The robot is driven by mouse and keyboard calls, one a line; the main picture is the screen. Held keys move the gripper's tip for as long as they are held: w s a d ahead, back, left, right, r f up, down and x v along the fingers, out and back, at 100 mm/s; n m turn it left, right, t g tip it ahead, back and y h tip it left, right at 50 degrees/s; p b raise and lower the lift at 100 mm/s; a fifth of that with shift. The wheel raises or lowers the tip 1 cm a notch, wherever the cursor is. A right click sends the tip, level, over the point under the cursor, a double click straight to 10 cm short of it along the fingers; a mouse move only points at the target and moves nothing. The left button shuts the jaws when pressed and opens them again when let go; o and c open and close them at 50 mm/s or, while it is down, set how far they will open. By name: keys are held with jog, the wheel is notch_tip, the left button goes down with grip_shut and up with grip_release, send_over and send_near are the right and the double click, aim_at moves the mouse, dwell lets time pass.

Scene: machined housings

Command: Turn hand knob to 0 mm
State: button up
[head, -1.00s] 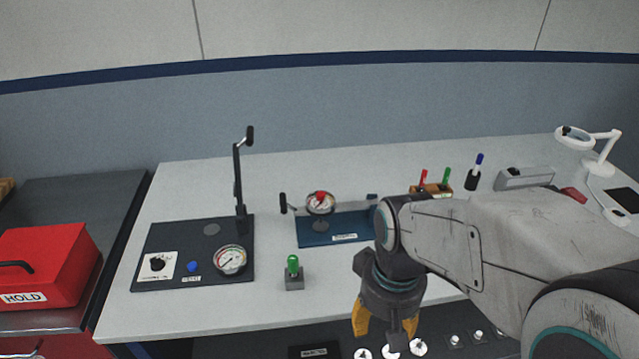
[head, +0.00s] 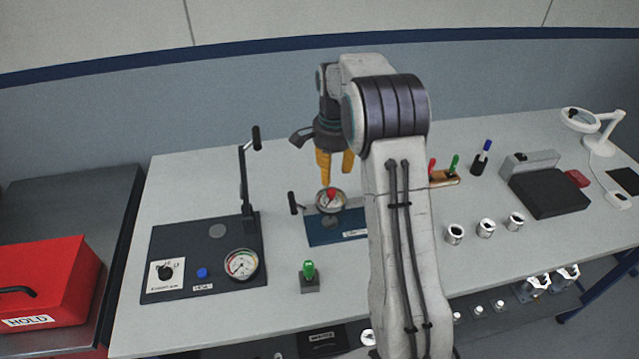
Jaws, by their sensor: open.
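A blue fixture (head: 325,236) on the bench carries a round dial gauge (head: 330,201) with a red part on its face. A black hand knob (head: 292,197) stands upright at the fixture's left end. The gauge reading is too small to tell. My gripper (head: 336,172), with orange fingers pointing down, is open and empty. In the picture it is just above the gauge and right of the knob; the height gap cannot be told. My arm hides the fixture's right part.
A dark panel (head: 190,285) at left holds a small black rotary knob (head: 165,271), a blue button, a gauge (head: 241,264) and a tall lever (head: 245,185). A green-topped block (head: 309,280) stands in front. Metal housings (head: 486,228) and a black box (head: 548,193) are at right.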

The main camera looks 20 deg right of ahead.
aim_at(331, 191)
jog(key=shift+w+r+m, duration=0.2)
jog(key=shift+r+m, duration=0.05)
jog(key=shift+m, duration=0.75)
jog(key=m, duration=0.2)
jog(key=s+m, duration=0.1)
jog(key=m, duration=0.1)
jog(key=shift+a, duration=0.1)
jog(key=shift+f+m, duration=0.1)
jog(key=shift+m, duration=0.8)
jog(key=shift+f+p, duration=0.55)
jog(key=shift+f, duration=3.05)
jog(key=shift+c, duration=0.2)
grip_shut()
